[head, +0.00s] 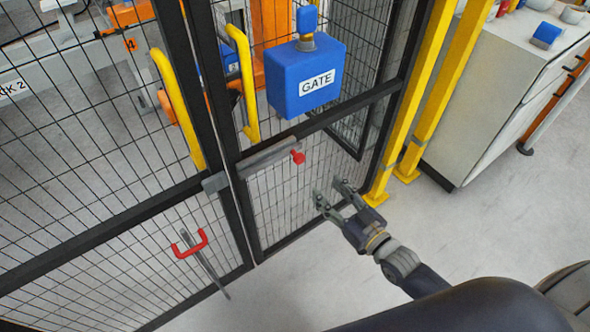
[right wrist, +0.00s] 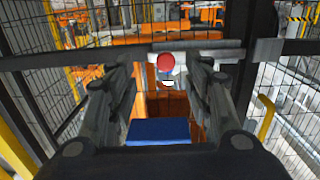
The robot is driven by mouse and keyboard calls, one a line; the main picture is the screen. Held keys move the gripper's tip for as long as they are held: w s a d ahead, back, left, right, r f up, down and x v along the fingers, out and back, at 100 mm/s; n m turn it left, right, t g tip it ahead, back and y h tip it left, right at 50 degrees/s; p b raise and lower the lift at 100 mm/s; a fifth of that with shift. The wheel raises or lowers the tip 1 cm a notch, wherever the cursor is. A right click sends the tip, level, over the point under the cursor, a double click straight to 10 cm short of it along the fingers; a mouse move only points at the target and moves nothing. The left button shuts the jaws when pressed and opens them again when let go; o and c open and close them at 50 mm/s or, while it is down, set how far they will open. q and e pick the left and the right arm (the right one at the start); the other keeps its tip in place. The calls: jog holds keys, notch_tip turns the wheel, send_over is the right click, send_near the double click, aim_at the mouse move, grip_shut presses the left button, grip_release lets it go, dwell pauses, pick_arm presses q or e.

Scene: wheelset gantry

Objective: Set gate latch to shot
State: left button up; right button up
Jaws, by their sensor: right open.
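The gate latch (head: 268,157) is a grey sliding bar on the dark cross rail of the right gate leaf, with a red knob (head: 297,157) near its right end. A small grey keeper (head: 215,183) sits on the left leaf's edge; a narrow gap seems to separate it from the bar. My right gripper (head: 328,192) is open and empty, below and right of the knob and apart from it. In the right wrist view, the knob (right wrist: 165,62) appears ahead, between the open fingertips (right wrist: 163,76). My left gripper is not in view.
A blue GATE box (head: 305,78) is above the latch. Yellow handles (head: 244,82) stand on both leaves. A red-handled rod (head: 190,243) hangs on the left leaf. Yellow posts (head: 425,90) and a white cabinet (head: 490,90) are at right. Floor before the gate is clear.

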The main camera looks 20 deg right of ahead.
aim_at(301, 160)
jog(key=shift+t+y, duration=0.3)
jog(key=x, duration=0.3)
jog(key=r+x, duration=0.1)
jog(key=x, duration=0.2)
jog(key=r+x, duration=0.1)
jog(key=x, duration=0.2)
jog(key=shift+w+a, duration=0.15)
jog(key=shift+a, duration=0.2)
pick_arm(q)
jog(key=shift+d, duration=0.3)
pick_arm(e)
jog(key=shift+x, duration=0.75)
jog(key=shift+c, duration=0.3)
